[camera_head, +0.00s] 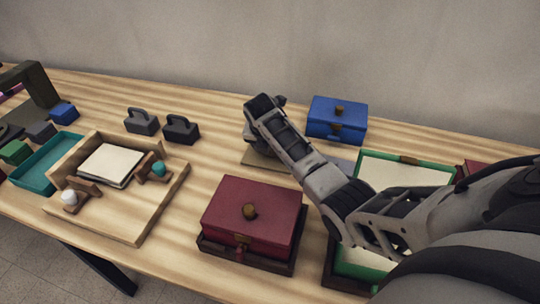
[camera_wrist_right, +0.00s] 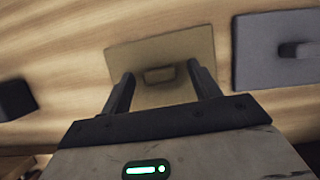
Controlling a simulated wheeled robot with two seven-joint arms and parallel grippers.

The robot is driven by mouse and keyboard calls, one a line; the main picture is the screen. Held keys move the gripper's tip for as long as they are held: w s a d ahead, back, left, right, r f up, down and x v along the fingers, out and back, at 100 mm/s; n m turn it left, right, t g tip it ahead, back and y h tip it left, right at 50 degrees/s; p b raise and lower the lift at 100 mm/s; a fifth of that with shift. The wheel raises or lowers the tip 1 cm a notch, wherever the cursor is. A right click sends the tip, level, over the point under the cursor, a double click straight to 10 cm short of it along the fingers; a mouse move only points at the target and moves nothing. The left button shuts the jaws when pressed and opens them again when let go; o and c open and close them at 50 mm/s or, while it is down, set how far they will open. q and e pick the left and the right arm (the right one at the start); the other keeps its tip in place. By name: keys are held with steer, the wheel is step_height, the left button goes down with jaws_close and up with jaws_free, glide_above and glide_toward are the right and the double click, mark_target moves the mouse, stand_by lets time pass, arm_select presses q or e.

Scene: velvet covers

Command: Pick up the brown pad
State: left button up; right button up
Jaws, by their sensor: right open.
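The brown pad (camera_wrist_right: 140,50) is a flat tan rectangle with a small brown block-like grip (camera_wrist_right: 160,75) on it; it lies on the wooden table. In the head view the brown pad (camera_head: 262,160) is mostly hidden behind my right arm and hand. My right gripper (camera_wrist_right: 160,73) is open and above the pad, its two fingers on either side of the small grip, with nothing between them but the view of it. In the head view my right gripper (camera_head: 252,136) is mostly hidden. I cannot tell whether the fingers touch the pad. My left gripper is not in view.
A grey pad (camera_wrist_right: 270,70) with a dark grip lies to the right. A blue box (camera_head: 337,118) stands behind, a red box (camera_head: 248,212) in front, an open green-rimmed box (camera_head: 375,158) at right. Two dark handled blocks (camera_head: 180,129) and a wooden tray (camera_head: 150,215) are left.

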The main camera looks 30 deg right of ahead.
steer(key=c, duration=1.1)
steer(key=shift+r, duration=0.15)
